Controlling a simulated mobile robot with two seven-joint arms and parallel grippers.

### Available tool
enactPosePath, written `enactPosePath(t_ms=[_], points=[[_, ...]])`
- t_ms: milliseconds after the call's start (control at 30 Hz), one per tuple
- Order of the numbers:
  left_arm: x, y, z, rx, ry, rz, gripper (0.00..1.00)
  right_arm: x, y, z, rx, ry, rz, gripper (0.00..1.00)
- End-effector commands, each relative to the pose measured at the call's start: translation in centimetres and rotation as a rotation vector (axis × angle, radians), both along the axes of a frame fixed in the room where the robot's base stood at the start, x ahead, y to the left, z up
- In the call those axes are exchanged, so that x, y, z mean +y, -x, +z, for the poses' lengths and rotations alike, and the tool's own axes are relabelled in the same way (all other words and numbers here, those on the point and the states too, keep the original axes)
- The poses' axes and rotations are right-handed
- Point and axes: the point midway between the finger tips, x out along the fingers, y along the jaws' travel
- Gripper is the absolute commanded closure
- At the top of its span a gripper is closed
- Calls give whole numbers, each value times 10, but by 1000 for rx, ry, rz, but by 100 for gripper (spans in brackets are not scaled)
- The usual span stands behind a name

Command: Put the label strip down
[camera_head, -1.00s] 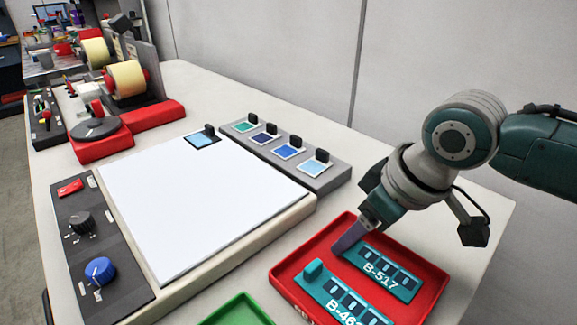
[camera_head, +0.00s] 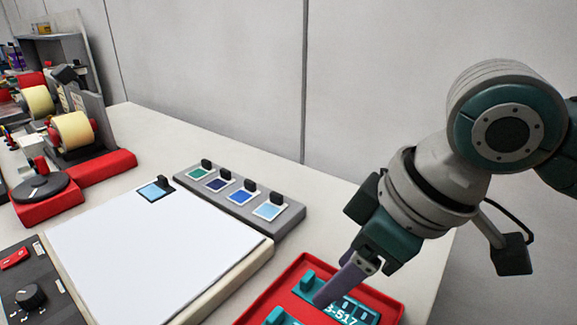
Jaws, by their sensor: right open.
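A teal label strip marked B-517 (camera_head: 350,313) lies in the red tray (camera_head: 386,298), its raised knob (camera_head: 307,280) in view at its left end. A second teal strip (camera_head: 275,317) lies in front of it, mostly cut off by the bottom edge. My right gripper (camera_head: 324,298) points down over the B-517 strip, just beside its knob. It is open with nothing seen between its fingers and hides part of that strip. I cannot tell whether the fingertips touch the strip. My left gripper is out of view.
A white board (camera_head: 155,250) lies left of the tray, with a small blue tile (camera_head: 156,190) at its far corner. Behind it stands a grey holder (camera_head: 240,203) with several coloured tiles. A rewinder with cream rolls (camera_head: 72,131) is at the far left. Bare tabletop lies behind the tray.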

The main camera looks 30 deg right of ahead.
Motion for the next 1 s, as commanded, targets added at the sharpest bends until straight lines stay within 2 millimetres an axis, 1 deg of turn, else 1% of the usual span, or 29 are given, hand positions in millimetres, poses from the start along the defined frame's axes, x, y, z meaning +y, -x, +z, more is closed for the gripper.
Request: enactPosePath(t_ms=[33,100,133,200,300,400,500,1000], points=[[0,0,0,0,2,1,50,18,20,-9,8,-24,1,36],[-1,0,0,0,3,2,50,31,44,-14,7,-29,-27,36],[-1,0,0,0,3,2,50,33,54,-16,9,-26,-47,36],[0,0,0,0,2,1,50,34,77,-17,19,-14,-105,36],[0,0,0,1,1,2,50,25,104,-18,44,19,-193,36],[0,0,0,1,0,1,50,16,122,-17,67,50,-253,36],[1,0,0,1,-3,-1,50,12,128,-17,75,66,-275,36],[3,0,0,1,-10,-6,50,12,128,-17,74,66,-273,36]])
